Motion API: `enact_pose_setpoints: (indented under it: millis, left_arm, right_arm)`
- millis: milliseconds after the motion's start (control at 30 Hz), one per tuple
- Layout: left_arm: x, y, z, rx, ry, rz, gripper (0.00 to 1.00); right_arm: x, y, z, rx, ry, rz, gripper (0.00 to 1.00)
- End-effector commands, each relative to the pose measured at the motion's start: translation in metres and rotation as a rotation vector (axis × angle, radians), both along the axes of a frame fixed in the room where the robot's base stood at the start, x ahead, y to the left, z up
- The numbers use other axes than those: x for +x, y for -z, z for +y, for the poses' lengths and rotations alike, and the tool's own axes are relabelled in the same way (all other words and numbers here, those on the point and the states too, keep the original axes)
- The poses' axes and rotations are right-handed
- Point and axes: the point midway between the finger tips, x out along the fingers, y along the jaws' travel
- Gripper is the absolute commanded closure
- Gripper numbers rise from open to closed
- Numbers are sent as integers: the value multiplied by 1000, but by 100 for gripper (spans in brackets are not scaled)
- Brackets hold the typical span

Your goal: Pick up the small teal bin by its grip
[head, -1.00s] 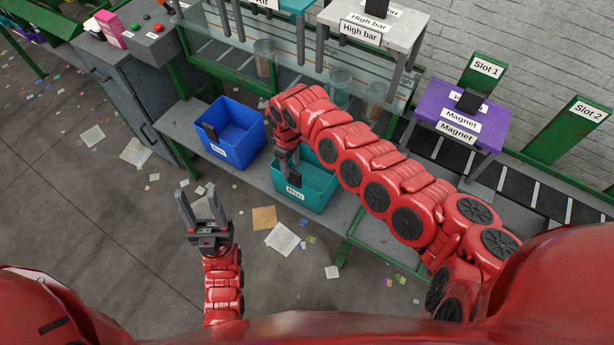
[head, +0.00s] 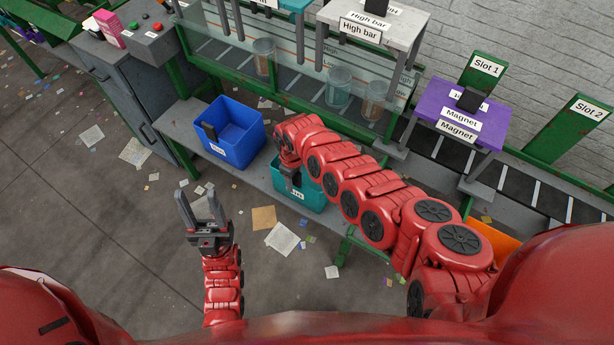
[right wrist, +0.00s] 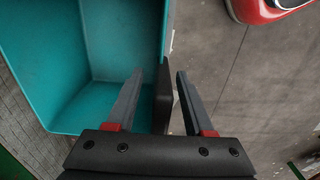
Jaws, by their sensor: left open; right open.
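The small teal bin (head: 316,200) stands on the grey bench, partly hidden under my right arm in the head view. It also shows in the right wrist view (right wrist: 110,45), open and empty where visible. Its dark grip (right wrist: 163,97) sits on the near wall. My right gripper (right wrist: 158,85) is open there, with one finger on the bin's inner side and the other outside, the grip between them. In the head view, my right gripper (head: 292,180) is at the bin's left part, its fingertips hard to see. My left gripper (head: 199,198) is open and empty over the floor.
A blue bin (head: 236,128) with a dark grip stands left of the teal bin on the bench. An orange bin (head: 492,243) is partly hidden behind my right arm. Clear jars (head: 338,88), a purple magnet stand (head: 462,112) and a belt (head: 520,188) lie beyond.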

Motion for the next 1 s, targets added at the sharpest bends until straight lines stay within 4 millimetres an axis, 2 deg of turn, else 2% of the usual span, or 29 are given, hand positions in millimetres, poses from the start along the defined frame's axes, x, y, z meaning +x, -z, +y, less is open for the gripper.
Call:
enact_pose_setpoints:
  millis: [100,133,400,1000]
  left_arm:
    - [0,0,0,0,0,0,50]
    - [0,0,0,0,0,0,50]
    - [0,0,0,0,0,0,50]
    - [0,0,0,0,0,0,50]
  right_arm:
    - [0,-1,0,0,0,0,48]
    - [0,-1,0,0,0,0,51]
    - [0,-1,0,0,1,0,100]
    - [0,-1,0,-1,1,1,100]
